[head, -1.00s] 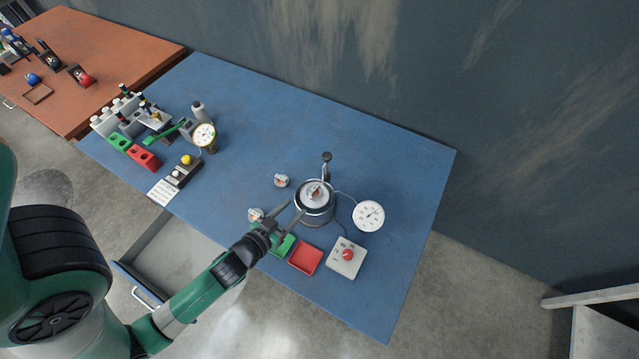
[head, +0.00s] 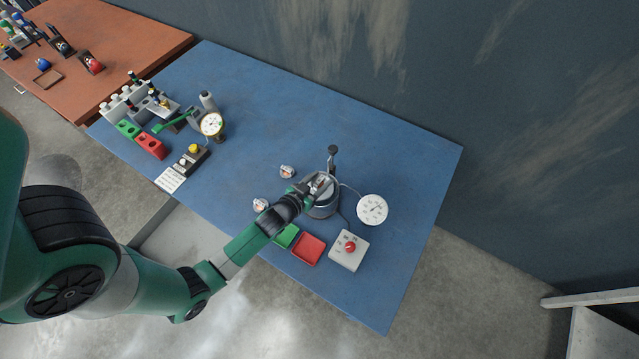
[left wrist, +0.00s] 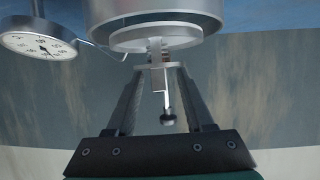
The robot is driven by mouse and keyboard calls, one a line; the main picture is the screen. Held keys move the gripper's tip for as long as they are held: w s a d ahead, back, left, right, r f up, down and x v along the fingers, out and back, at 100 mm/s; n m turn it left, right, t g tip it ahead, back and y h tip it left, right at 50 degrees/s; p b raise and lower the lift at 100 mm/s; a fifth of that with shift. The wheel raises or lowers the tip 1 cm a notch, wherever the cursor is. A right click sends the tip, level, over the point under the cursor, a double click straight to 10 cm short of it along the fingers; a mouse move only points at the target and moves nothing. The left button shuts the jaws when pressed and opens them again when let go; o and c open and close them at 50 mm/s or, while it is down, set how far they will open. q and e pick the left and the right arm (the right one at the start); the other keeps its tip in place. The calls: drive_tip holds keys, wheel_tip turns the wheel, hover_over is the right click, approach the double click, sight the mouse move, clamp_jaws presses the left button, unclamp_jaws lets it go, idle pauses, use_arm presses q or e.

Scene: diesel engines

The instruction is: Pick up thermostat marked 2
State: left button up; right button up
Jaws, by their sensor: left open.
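Two small silver thermostats lie on the blue table, one (head: 287,171) behind my left forearm and one (head: 260,204) to its left. Their marks are too small to read, so I cannot tell which is number 2. My left gripper (head: 316,184) is over the top of a round metal pot (head: 323,209). In the left wrist view the two open fingers (left wrist: 161,68) reach toward the pot (left wrist: 155,25). The gripper covers much of the pot's top in the head view. My right gripper is not in view.
A black-knobbed lever (head: 332,152) rises behind the pot. A white dial (head: 372,209) and a control box with a red knob (head: 347,250) stand to the right. Red (head: 308,248) and green (head: 286,236) trays lie in front. The table's back is clear.

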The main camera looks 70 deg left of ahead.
sight(318, 182)
use_arm(q)
clamp_jaws()
idle(0.5)
drive_tip(key=shift+r, duration=0.5)
drive_tip(key=r, duration=0.1)
drive_tip(key=r+p, duration=0.1)
drive_tip(key=r, duration=0.1)
drive_tip(key=shift+s+d+r+p, duration=0.1)
drive_tip(key=shift+s+d+p, duration=0.15)
drive_tip(key=shift+p, duration=0.15)
drive_tip(key=w+r+v, duration=0.1)
drive_tip(key=v, duration=0.6)
drive_tip(key=w+d+r+v, duration=0.1)
drive_tip(key=r+v, duration=0.1)
drive_tip(key=v, duration=0.6)
drive_tip(key=shift+s+d+b, duration=0.2)
drive_tip(key=shift+b, duration=0.15)
